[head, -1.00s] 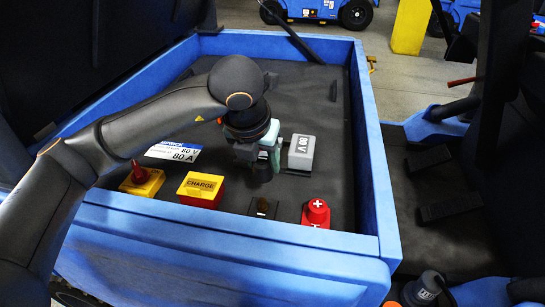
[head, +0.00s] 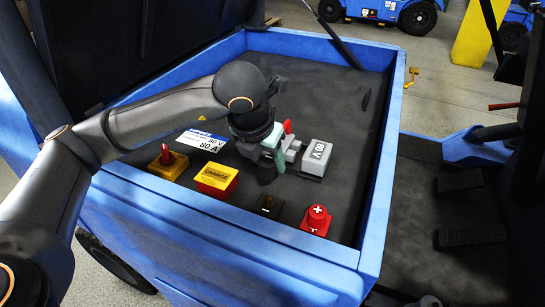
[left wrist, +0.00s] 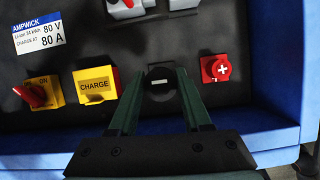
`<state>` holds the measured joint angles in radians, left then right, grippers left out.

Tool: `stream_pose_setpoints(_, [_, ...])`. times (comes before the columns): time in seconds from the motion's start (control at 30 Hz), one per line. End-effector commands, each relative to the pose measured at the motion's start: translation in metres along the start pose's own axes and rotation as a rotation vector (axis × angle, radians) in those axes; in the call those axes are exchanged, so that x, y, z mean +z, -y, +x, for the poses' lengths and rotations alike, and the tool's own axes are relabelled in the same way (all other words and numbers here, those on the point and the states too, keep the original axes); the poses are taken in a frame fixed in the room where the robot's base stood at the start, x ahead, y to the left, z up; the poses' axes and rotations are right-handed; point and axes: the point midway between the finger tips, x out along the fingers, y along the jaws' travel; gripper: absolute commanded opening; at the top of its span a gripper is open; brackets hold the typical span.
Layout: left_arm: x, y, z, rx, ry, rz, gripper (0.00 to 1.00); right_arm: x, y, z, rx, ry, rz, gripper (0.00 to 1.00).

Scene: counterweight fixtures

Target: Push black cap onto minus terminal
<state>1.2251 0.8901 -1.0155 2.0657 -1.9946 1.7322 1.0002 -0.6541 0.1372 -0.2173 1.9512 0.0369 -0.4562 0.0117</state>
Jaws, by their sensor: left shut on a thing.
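My left gripper (head: 267,165) is shut on the black cap (head: 267,176), a dark cylinder pointing down. In the left wrist view the black cap (left wrist: 160,80), with a pale minus bar, sits between the two green fingers of my left gripper (left wrist: 160,102). In the head view the minus terminal (head: 268,206) is a small dark block with a brownish top, just in front of and below the cap. The cap looks apart from it. In the left wrist view I cannot make the terminal out behind the cap. My right gripper is not in view.
A red plus cap (head: 316,213) stands on a red base right of the minus terminal. A yellow CHARGE box (head: 216,178) and a red-handled switch (head: 167,160) stand left. Blue walls (head: 230,226) edge the tray.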

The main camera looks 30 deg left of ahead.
Motion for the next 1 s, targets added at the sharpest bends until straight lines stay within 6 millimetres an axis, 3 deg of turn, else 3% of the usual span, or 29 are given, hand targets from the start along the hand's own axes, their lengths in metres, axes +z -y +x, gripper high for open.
stream_pose_setpoints(0.6, [-0.022,0.000,0.053,0.001,-0.001,-0.002,0.21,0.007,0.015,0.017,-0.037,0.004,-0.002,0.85])
stream_pose_setpoints(1.0, [-0.023,0.001,0.055,0.001,-0.001,-0.001,0.21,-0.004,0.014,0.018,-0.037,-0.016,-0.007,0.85])
